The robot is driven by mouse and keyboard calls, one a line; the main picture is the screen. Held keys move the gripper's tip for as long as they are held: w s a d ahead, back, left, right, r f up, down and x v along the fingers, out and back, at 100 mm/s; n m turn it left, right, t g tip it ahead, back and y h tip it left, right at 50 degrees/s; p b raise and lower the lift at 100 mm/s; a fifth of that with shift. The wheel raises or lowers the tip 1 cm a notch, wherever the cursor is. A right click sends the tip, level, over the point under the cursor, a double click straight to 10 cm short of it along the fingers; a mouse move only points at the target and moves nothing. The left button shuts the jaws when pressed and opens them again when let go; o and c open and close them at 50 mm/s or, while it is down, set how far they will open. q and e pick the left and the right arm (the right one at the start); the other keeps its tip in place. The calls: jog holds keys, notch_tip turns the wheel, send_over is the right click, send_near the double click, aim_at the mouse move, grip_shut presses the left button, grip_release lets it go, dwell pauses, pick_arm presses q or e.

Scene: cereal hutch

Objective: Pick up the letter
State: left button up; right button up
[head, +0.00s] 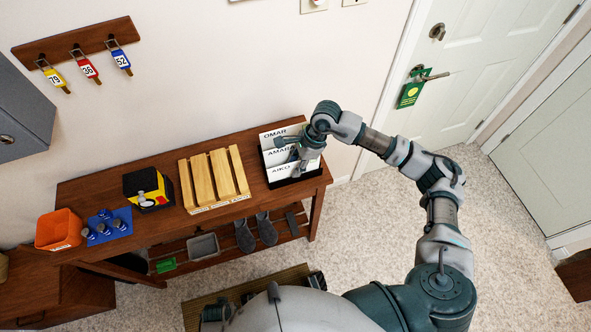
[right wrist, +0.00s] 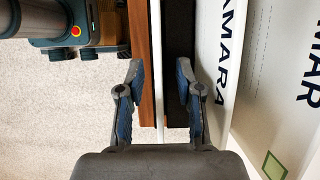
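The black letter sorter (head: 304,180) stands at the right end of the wooden hutch, with white name cards reading OMAR (head: 274,134), AMARA and AIKO (head: 281,171). My right gripper (head: 284,150) is over it, partly covering the cards. In the right wrist view the gripper (right wrist: 160,75) is open, its fingers on either side of a thin white sheet (right wrist: 157,60) seen edge-on, with gaps to both. I cannot tell whether this sheet is the letter or a card. The AMARA card (right wrist: 222,75) is right of the fingers. My left gripper is not in view.
Left of the sorter are a slatted wooden rack (head: 215,178), a black and yellow box (head: 147,190), a blue mat (head: 106,228) with several small items, and an orange bin (head: 59,230). Shoes (head: 266,230) sit on the lower shelf. Tagged keys (head: 88,68) hang above.

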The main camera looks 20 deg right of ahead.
jog(key=shift+a, duration=0.15)
jog(key=shift+a+r, duration=0.1)
jog(key=shift+a, duration=0.2)
grip_shut()
jog(key=shift+d, duration=0.1)
jog(key=shift+d+r, duration=0.1)
notch_tip(320, 180, up, 10)
jog(key=shift+r+p, duration=0.1)
jog(key=shift+p, duration=0.35)
